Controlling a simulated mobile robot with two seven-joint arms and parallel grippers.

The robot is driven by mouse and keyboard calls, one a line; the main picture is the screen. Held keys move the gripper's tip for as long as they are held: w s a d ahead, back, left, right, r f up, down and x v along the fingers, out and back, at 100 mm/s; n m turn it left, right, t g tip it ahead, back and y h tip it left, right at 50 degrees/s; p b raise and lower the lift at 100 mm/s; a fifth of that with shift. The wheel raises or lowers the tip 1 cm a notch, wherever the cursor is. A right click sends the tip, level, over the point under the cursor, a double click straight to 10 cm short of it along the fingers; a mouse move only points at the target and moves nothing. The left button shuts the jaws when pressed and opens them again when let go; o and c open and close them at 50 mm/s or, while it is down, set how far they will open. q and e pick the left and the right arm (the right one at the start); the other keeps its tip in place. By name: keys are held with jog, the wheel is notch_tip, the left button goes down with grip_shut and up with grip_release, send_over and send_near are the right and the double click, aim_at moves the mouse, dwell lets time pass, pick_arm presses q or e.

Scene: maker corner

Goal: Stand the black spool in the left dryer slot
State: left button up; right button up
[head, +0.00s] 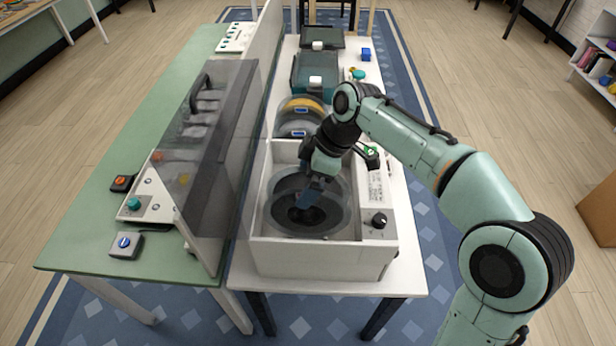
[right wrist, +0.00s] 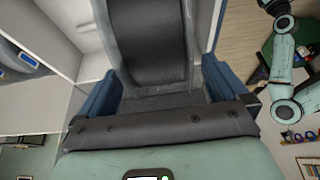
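The black spool (head: 279,206) is upright inside the white dryer box (head: 318,262), its round face toward the head camera, toward the left of the box interior. My right gripper (head: 310,195) reaches down into the box from above, one blue finger across the spool's face. Whether the spool's lower edge rests on the dryer floor cannot be told. Slot dividers are not clear. My left gripper is not in view.
Behind the dryer stand other spools (head: 301,104) and a teal-lidded bin (head: 316,75). A knob (head: 379,220) is on the dryer's right side. A tall divider and a dark translucent cover (head: 225,150) stand close on the left, by the green table (head: 95,225).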

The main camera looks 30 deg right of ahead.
jog(key=shift+f, duration=0.15)
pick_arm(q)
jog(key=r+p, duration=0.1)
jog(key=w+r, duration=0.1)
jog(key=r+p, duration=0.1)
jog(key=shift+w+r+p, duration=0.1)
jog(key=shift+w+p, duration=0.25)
pick_arm(e)
jog(key=v, duration=1.3)
jog(key=shift+r, duration=0.35)
jog(key=shift+s, duration=0.1)
